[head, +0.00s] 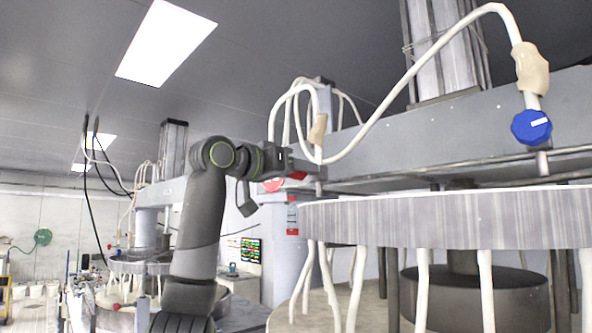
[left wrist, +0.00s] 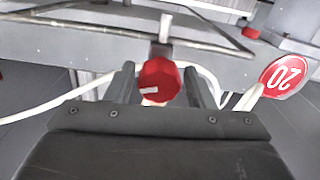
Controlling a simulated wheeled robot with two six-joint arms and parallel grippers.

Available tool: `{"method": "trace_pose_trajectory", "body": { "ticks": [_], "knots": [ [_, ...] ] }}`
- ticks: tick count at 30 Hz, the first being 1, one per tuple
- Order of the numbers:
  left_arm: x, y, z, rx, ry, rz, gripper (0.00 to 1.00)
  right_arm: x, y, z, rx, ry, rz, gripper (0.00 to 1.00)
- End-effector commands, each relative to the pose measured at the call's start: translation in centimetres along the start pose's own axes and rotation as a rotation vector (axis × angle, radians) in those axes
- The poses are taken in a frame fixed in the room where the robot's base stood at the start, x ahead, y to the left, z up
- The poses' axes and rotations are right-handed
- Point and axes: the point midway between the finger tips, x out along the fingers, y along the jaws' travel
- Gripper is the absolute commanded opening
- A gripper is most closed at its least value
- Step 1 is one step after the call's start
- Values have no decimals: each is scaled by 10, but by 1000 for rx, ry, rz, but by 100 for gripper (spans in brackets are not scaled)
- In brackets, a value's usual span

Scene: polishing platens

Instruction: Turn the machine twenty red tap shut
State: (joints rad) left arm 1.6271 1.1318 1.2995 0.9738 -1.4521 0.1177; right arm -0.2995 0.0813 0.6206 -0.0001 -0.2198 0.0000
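The red tap (left wrist: 160,80) is a faceted knob with a short white mark, which lies nearly level in the left wrist view. It sits on a pipe in front of the grey machine beam. My left gripper (left wrist: 161,88) points at it, with one dark finger on each side and a narrow gap showing beside the knob. In the head view my left gripper (head: 303,164) is at the beam's end, hiding most of the tap; a bit of red (head: 298,175) shows. A round red sign reading 20 (left wrist: 287,75) is upside down at right. My right gripper is out of view.
A blue tap (head: 531,128) hangs from a white hose at right. A large round platen (head: 450,218) is below the beam (head: 420,140). White hoses (left wrist: 60,118) run near the tap. More machines stand at the left back.

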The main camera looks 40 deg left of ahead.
Motion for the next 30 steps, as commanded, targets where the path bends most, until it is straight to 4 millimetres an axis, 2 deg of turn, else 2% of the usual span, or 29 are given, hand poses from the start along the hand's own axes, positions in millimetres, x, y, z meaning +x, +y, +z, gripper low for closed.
{"method": "trace_pose_trajectory", "body": {
  "ticks": [1,6,8,20,30],
  "knots": [
    [0,0,0,0,0,0,42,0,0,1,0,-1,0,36],
    [0,0,0,0,0,0,19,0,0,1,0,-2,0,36],
    [0,0,0,0,0,0,14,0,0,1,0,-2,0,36],
    [-1,0,0,-89,2,2,14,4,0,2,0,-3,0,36],
    [-1,0,1,-365,2,1,14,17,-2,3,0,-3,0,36]
  ]
}}
